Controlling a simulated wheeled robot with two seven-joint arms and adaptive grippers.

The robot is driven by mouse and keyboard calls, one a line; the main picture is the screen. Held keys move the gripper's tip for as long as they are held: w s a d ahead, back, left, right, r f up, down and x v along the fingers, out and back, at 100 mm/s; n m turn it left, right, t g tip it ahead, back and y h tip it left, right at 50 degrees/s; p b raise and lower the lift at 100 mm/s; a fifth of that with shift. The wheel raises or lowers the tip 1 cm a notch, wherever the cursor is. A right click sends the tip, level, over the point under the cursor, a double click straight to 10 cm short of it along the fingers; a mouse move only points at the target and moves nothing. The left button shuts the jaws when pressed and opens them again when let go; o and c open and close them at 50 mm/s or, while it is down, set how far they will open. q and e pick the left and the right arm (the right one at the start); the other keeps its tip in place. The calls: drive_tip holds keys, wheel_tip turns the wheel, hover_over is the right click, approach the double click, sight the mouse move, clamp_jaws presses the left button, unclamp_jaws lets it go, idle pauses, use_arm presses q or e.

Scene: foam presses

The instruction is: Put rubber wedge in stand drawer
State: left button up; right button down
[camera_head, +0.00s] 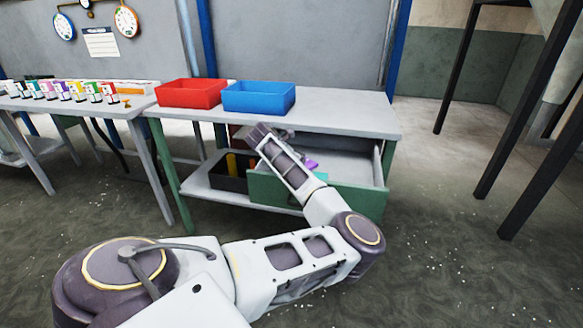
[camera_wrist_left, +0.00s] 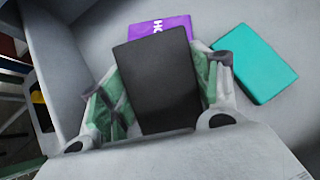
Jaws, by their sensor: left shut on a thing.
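My left gripper (camera_wrist_left: 160,85) is shut on a black block, the rubber wedge (camera_wrist_left: 155,80), with a finger on each side of it. In the left wrist view the wedge is in front of a grey surface, the inside of the open drawer. The stand drawer (camera_head: 345,198) has a green front and is pulled out under the grey tabletop. In the head view my left gripper (camera_head: 262,133) reaches over the drawer from the front, and the wedge is not clear there. Whether it touches the drawer floor cannot be told. My right gripper is not in view.
A purple block (camera_wrist_left: 175,27) and a teal block (camera_wrist_left: 254,64) lie in the drawer beside the wedge. A red bin (camera_head: 190,94) and a blue bin (camera_head: 258,97) stand on the tabletop (camera_head: 340,112). A dark bin (camera_head: 228,180) sits on the lower shelf.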

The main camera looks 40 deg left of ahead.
use_arm(q)
drive_tip(key=shift+f, duration=1.15)
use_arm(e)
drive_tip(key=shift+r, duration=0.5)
use_arm(q)
drive_tip(key=shift+f+b, duration=0.1)
drive_tip(key=shift+b, duration=0.2)
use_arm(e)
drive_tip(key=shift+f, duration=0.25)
use_arm(q)
drive_tip(key=o, duration=0.9)
drive_tip(key=shift+o, duration=0.6)
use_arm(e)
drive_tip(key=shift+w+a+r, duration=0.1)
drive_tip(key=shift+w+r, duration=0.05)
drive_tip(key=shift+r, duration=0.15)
